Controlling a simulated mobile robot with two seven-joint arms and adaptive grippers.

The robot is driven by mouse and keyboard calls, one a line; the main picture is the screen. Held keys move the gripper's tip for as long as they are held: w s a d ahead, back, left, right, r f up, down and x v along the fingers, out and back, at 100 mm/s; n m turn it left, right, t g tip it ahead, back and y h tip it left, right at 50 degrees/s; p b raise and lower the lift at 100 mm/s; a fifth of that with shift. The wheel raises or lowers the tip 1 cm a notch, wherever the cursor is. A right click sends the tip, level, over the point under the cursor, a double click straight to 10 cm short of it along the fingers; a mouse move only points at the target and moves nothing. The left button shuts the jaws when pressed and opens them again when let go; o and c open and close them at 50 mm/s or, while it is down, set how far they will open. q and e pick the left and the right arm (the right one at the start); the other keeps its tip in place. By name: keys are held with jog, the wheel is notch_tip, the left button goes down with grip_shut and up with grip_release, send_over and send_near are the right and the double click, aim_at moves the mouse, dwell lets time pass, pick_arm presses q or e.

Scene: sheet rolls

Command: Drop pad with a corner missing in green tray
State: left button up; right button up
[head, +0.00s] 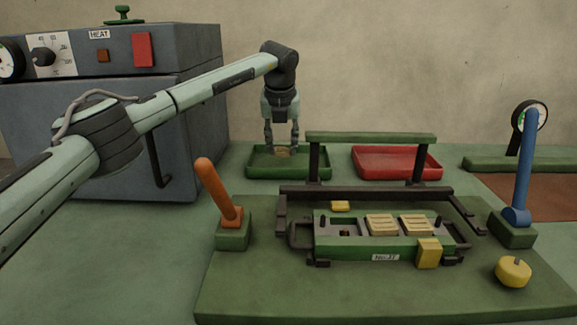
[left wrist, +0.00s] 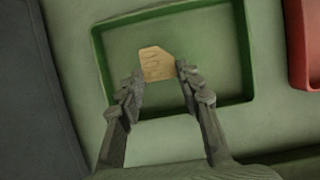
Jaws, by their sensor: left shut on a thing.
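My left gripper (head: 282,148) is over the green tray (head: 261,173), pointing down. It is shut on the pad with a corner missing (left wrist: 157,64), a tan piece with one cut corner and faint grooves. In the left wrist view the fingertips (left wrist: 158,80) sit at the pad's two sides, with the green tray (left wrist: 247,60) around and below it. In the head view the pad (head: 282,151) shows small between the fingers, near the tray's rim height. I cannot tell whether it touches the tray floor. My right gripper is not in view.
A red tray (head: 397,175) stands right of the green one. In front is a green fixture (head: 340,245) holding two tan pads (head: 382,224), under a raised bar (head: 370,138). An orange lever (head: 217,187) and a blue lever (head: 526,165) flank it. A grey heater box (head: 185,110) stands left.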

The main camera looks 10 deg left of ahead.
pick_arm(q)
jog(key=o, duration=1)
jog(key=shift+o, duration=0.2)
jog(key=v, duration=1.2)
